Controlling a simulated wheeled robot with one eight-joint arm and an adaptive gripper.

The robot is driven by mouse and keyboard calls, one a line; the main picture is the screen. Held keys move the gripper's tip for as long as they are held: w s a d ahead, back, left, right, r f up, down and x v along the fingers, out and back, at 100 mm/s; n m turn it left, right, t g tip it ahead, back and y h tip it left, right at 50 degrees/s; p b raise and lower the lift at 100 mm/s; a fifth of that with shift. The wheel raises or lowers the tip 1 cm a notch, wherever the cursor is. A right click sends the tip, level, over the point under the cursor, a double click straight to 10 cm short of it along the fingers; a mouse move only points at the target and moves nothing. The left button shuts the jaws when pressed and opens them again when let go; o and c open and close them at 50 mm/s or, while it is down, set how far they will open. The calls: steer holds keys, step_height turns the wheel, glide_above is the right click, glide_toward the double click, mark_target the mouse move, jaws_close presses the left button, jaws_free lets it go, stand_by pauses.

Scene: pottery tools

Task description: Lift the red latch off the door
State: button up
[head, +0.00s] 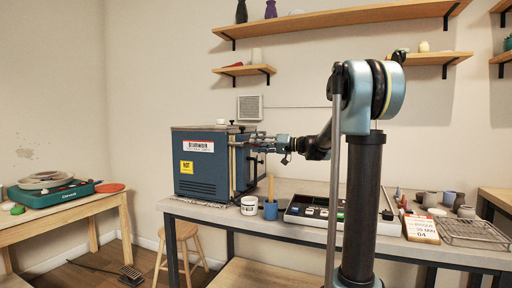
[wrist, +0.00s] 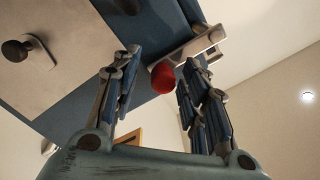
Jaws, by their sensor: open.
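The blue kiln (head: 198,178) stands on the workbench, with its door on the right side. In the wrist view the red latch knob (wrist: 163,77) sits by a pale metal bracket (wrist: 204,42) along the edge of the blue kiln body (wrist: 150,40). My gripper (wrist: 160,64) is open, with one finger on each side of the red knob; I cannot tell whether either finger touches it. In the head view my gripper (head: 256,141) reaches left to the kiln's upper door edge, and the red knob cannot be made out there.
A white tub (head: 249,206) and a blue cup with tools (head: 271,210) stand below my arm. A dark tray (head: 310,211) lies to their right. Wooden shelves (head: 340,16) hang on the wall above. A stool (head: 181,240) stands beneath the bench.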

steer(key=shift+w+a, duration=0.1)
steer(key=shift+a, duration=0.25)
steer(key=shift+c, duration=0.2)
jaws_close()
